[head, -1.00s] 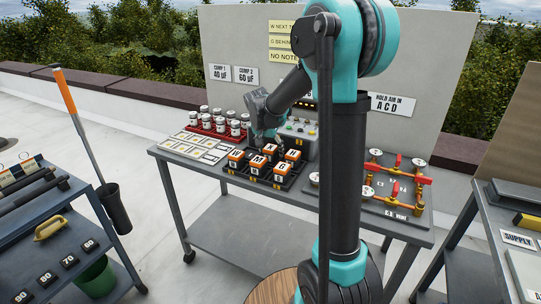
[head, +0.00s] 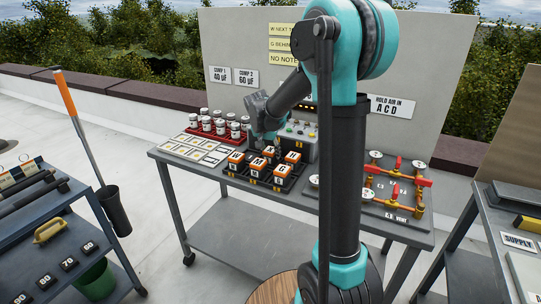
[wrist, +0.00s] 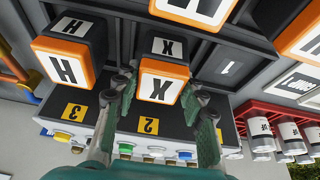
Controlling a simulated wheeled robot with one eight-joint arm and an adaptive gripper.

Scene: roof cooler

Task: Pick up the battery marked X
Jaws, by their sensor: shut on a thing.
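The battery marked X (wrist: 160,88) is a black block with an orange-edged top and a white X label, seen in the wrist view. My gripper (wrist: 158,96) is shut on it, one finger on each side. In the head view my gripper (head: 269,141) is at the back row of the black battery tray (head: 230,174), and it partly hides the X battery there. I cannot tell whether the battery is clear of its slot. The battery marked H (wrist: 68,60) stands close beside it at the left in the wrist view.
An empty slot marked 1 (wrist: 225,68) lies right of the X battery in the wrist view. A grey box with buttons (head: 301,136) stands close behind the tray. A red rack of jars (head: 218,127) is at left, and red-valved pipes (head: 397,171) are at right.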

